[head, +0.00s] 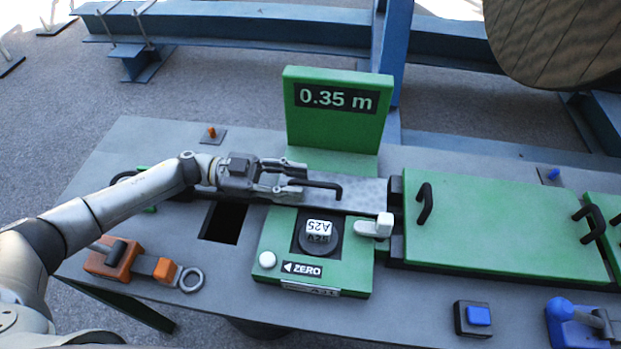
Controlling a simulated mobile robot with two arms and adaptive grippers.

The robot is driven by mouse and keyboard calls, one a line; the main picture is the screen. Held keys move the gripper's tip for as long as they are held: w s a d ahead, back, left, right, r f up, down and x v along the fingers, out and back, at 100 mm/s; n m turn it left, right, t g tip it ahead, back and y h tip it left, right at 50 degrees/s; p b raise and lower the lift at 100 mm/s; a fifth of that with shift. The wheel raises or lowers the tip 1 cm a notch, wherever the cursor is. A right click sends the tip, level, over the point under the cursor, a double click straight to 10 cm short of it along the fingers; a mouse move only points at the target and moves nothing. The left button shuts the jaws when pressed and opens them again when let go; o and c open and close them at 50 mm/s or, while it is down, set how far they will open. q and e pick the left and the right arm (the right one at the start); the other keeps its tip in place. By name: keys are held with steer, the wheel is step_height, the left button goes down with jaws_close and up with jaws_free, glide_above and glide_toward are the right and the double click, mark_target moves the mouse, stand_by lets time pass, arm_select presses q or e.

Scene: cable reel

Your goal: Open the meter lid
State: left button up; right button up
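The meter has a green upright panel (335,118) with a display reading "0.35 m" and a green front block (275,245) marked "ZERO". Between them lies a flat grey metal strip (362,192) with a black bar handle (325,186) over it. I cannot tell clearly which part is the lid. My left gripper (303,180) reaches in from the left above this strip. Its fingers are apart, at the handle's left end, and I cannot tell whether they touch it. My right gripper is not in view.
A round dial with an "A25" tag (319,229) and a white lever (376,226) sit on the front block. A green cover (500,228) with black handles stands right. An orange tool (130,262), a blue button (478,316) and a blue-handled device (575,318) occupy the front.

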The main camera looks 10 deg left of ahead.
arm_select(q)
steer(key=shift+d, duration=1.85)
jaws_close()
